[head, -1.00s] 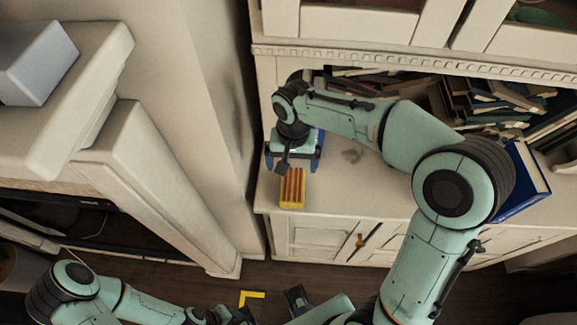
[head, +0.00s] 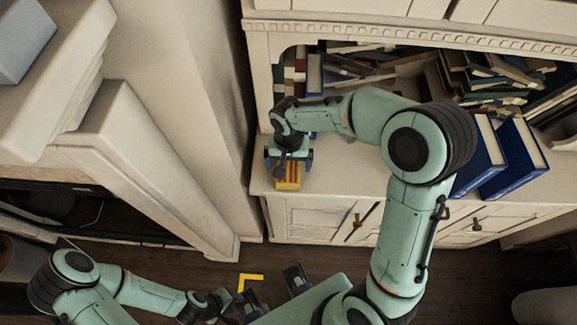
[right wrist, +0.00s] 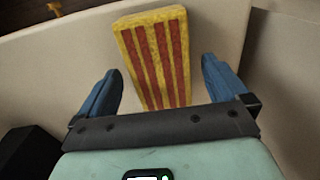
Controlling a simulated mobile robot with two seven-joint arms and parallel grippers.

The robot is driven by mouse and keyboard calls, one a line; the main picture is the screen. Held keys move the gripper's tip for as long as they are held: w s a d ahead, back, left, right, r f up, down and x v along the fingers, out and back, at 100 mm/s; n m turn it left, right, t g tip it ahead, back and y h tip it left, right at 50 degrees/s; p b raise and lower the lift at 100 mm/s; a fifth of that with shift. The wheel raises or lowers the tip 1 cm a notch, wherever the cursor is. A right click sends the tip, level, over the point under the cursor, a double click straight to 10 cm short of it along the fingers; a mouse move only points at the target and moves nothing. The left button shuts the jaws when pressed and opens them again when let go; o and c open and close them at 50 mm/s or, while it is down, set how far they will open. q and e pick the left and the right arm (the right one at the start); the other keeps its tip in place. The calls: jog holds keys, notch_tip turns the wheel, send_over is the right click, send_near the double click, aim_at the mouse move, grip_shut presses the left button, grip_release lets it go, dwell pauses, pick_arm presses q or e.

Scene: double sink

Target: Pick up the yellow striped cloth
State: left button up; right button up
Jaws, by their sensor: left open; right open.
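The yellow striped cloth (head: 288,183) is a yellow block-like piece with red stripes, lying on the cabinet's ledge close to its front edge. In the head view its far part is hidden under my right gripper (head: 288,160). The right wrist view shows the cloth (right wrist: 158,55) between the open fingers of my right gripper (right wrist: 160,68), with a gap on either side. Its near end lies between the fingers, and its far end extends beyond the fingertips. My left gripper (head: 274,290) is open and empty, low over the floor and away from the cloth.
The cream cabinet ledge (head: 340,185) has free room right of the cloth. Blue books (head: 517,160) stand at its right end, with more books (head: 480,85) on the shelf behind. A cream wall and fireplace surround (head: 150,165) rise on the left. Dark wooden floor lies below.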

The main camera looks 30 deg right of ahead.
aim_at(289, 164)
jog(key=shift+f, duration=0.8)
jog(key=c, duration=1)
pick_arm(q)
jog(key=shift+f, duration=0.1)
jog(key=r+p, duration=0.1)
jog(key=w+r+p, duration=0.1)
jog(key=shift+w+r, duration=0.1)
jog(key=shift+r, duration=0.3)
pick_arm(e)
notch_tip(289, 164, up, 20)
jog(key=shift+o, duration=1)
jog(key=shift+c, duration=0.5)
